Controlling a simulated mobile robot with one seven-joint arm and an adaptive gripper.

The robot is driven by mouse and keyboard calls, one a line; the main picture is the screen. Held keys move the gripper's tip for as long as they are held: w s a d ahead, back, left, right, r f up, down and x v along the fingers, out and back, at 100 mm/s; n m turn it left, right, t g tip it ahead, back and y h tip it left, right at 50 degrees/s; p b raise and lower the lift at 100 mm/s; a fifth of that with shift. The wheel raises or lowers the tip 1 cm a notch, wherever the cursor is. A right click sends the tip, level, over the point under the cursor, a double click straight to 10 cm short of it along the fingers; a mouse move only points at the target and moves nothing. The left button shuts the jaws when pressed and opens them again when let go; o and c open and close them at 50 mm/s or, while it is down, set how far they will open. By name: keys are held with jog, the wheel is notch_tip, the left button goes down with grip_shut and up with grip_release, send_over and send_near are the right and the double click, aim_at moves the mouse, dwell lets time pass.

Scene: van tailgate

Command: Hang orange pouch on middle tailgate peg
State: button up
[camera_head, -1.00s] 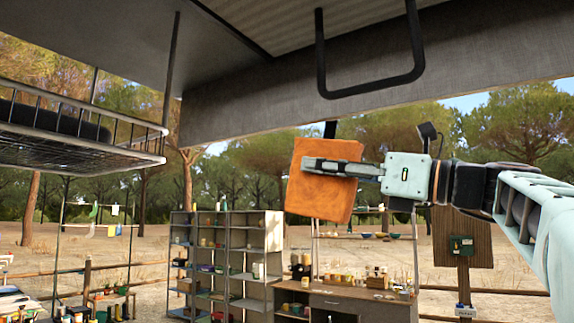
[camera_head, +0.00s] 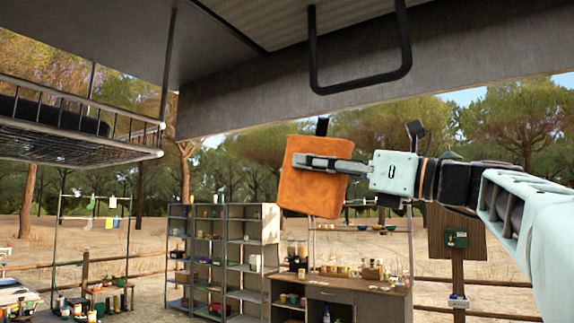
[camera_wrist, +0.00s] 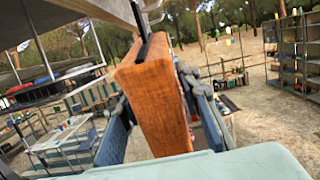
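The orange pouch (camera_head: 312,190) hangs in the air below the lower edge of the tailgate (camera_head: 250,98) in the head view. My gripper (camera_head: 305,162) is shut on it, with one finger across its near face. In the wrist view the pouch (camera_wrist: 155,105) stands upright between my two fingers (camera_wrist: 160,120). A short black strap or loop (camera_head: 322,126) sticks up from the pouch's top and also shows in the wrist view (camera_wrist: 148,45). I cannot make out the middle peg in either view.
A black U-shaped handle (camera_head: 362,88) hangs from the tailgate above the pouch. A wire rack (camera_head: 80,145) is at the left. Shelves (camera_head: 235,285) and a workbench (camera_head: 340,292) stand farther back. Open air surrounds the pouch.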

jog(key=o, duration=0.4)
